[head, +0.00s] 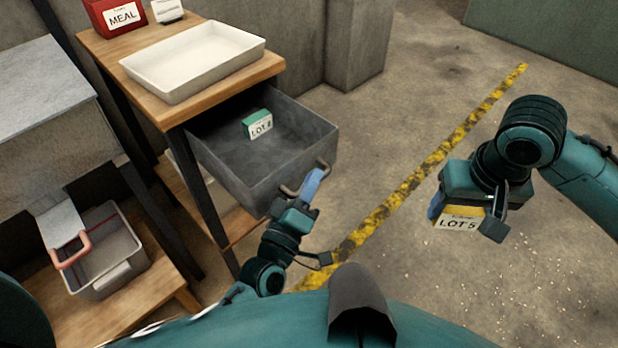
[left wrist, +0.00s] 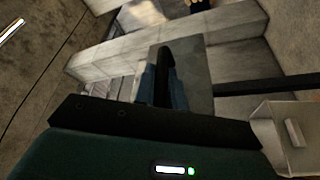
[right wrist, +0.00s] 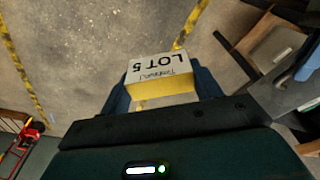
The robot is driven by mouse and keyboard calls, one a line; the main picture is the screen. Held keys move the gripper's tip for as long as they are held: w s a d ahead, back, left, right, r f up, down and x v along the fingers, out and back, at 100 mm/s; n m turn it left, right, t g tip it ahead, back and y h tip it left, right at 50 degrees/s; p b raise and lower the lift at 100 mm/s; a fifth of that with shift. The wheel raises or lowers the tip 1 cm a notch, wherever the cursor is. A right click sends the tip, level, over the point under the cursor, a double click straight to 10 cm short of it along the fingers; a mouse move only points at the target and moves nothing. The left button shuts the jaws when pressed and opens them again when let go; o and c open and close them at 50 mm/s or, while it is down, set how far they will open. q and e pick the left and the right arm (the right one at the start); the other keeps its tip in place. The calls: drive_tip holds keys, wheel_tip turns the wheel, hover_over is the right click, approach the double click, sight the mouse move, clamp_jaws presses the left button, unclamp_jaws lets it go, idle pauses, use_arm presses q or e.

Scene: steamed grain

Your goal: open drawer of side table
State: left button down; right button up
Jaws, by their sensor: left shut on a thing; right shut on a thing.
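The side table (head: 172,108) has a wooden top and dark legs. Its grey drawer (head: 270,178) is pulled out and holds a green box labelled LOT (head: 257,124); the rest of that label is too small to read surely. My left gripper (head: 312,186) is shut on the drawer handle (head: 289,191) at the drawer's front; the dark handle (left wrist: 165,65) also shows between its fingers in the left wrist view. My right gripper (head: 466,207) is shut on a yellow and white LOT 5 box (head: 459,219), held above the floor; the box (right wrist: 160,72) also shows in the right wrist view.
A cream tray (head: 240,37) and a red MEAL box (head: 119,15) stand on the table top. The floor (head: 400,110) with a yellow-black stripe (head: 425,162) is open to the right.

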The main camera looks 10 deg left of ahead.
use_arm(q)
drive_tip(key=c, duration=1.5)
unclamp_jaws()
drive_tip(key=shift+o, duration=0.2)
drive_tip(key=shift+s, duration=0.1)
drive_tip(key=v, duration=0.7)
drive_tip(key=shift+s, duration=0.15)
